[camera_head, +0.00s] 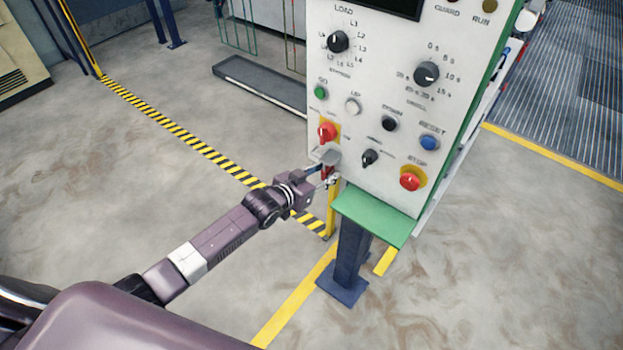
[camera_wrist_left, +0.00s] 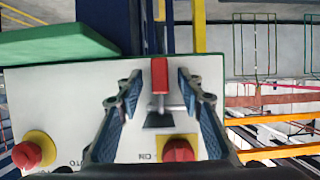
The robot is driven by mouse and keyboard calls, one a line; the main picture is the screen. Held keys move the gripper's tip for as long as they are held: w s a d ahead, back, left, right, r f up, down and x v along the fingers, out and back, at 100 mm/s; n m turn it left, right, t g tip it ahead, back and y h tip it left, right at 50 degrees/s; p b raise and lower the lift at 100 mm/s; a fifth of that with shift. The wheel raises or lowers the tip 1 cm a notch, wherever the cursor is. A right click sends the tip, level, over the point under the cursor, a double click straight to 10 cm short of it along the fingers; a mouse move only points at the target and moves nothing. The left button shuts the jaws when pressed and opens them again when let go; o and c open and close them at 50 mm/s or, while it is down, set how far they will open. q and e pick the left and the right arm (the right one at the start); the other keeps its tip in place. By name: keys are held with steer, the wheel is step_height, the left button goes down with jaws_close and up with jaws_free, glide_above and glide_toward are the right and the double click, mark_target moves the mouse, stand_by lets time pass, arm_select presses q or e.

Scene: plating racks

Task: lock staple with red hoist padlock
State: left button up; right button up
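The red padlock (camera_wrist_left: 160,74) is between the two fingers of my left gripper (camera_wrist_left: 160,78) in the left wrist view, with a gap on each side. Its metal shackle (camera_wrist_left: 157,103) points toward a dark grey bracket (camera_wrist_left: 157,120), apparently the staple, beside the red switch (camera_wrist_left: 178,149). I cannot tell whether the shackle is closed through it. In the head view the grey bracket (camera_head: 327,155) is at the panel's lower left edge, below the red switch on yellow (camera_head: 327,131). My left gripper (camera_head: 326,177) is just below it, partly hiding the padlock. My right gripper is not in view.
The white control panel (camera_head: 385,185) carries several knobs and buttons, including a red stop button (camera_head: 410,181). A green ledge (camera_head: 375,216) sits under it on a blue post (camera_head: 352,255). Open floor (camera_head: 130,200) lies to the left.

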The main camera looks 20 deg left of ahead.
arm_select(q)
steer(key=v, duration=1.1)
steer(key=s+a+f+n+g+y, duration=0.1)
steer(key=s+a+f+g, duration=0.3)
steer(key=f, duration=0.6)
steer(key=s+a+f+t+y, duration=0.1)
steer(key=s+f+y, duration=0.1)
steer(key=s+f, duration=0.65)
steer(key=s+a+f+n+g+y, duration=0.1)
steer(key=s+a+f+g, duration=0.15)
steer(key=f, duration=0.95)
steer(key=s+d+f+g, duration=0.1)
steer(key=s+f, duration=0.4)
steer(key=s, duration=0.6)
steer(key=s+d+f+g, duration=0.1)
steer(key=s+f+g, duration=0.2)
steer(key=s+f, duration=0.3)
steer(key=s+d+f+g, duration=0.2)
steer(key=s+f, duration=0.4)
steer(key=s, duration=1)
steer(key=shift+s+f+y, duration=0.2)
steer(key=shift+s+y, duration=0.05)
steer(key=shift+y, duration=0.05)
